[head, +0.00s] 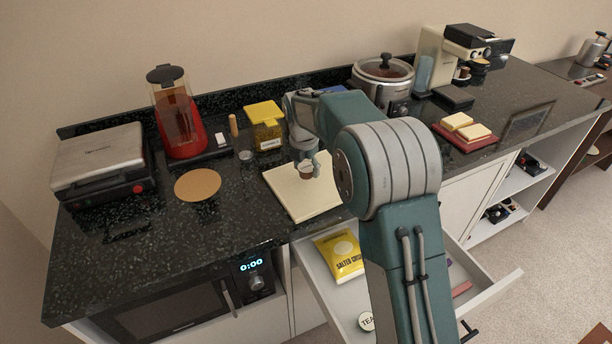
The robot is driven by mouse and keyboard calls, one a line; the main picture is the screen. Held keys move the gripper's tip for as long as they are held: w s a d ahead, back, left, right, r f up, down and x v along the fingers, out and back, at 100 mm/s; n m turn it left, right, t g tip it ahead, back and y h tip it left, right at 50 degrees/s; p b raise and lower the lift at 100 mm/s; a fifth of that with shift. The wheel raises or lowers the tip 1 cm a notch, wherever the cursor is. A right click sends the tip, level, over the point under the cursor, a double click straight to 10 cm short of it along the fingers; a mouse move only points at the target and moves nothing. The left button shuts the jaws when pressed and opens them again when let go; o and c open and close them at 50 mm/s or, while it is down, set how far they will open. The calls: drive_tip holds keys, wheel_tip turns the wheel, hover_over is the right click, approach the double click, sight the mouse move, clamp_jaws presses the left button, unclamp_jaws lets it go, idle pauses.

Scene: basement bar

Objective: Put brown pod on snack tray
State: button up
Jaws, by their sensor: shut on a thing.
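My gripper (305,160) points down and is shut on a small brown pod (306,173) with a pale top edge. The fingers cover part of the pod. The pod is over the back part of a flat cream square board (298,201); I cannot tell whether it touches the board. A dark red tray (467,146) with two pale yellow blocks on it lies on the counter to the right of my arm. The view does not make clear which of these two is the snack tray.
Behind the board stand a yellow-lidded jar (266,128), a wooden-handled item (234,126) and a slow cooker (383,77). A red blender (180,125), a grill (98,160) and a round tan mat (198,185) are left. An open drawer (318,278) juts out below the counter.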

sight(307, 176)
drive_tip(key=f, duration=0.2)
drive_tip(key=shift+d+f, duration=0.25)
drive_tip(key=shift+f, duration=0.1)
drive_tip(key=shift+a+f, duration=0.2)
drive_tip(key=o, duration=0.8)
drive_tip(key=shift+c, duration=0.2)
drive_tip(key=shift+d, duration=0.1)
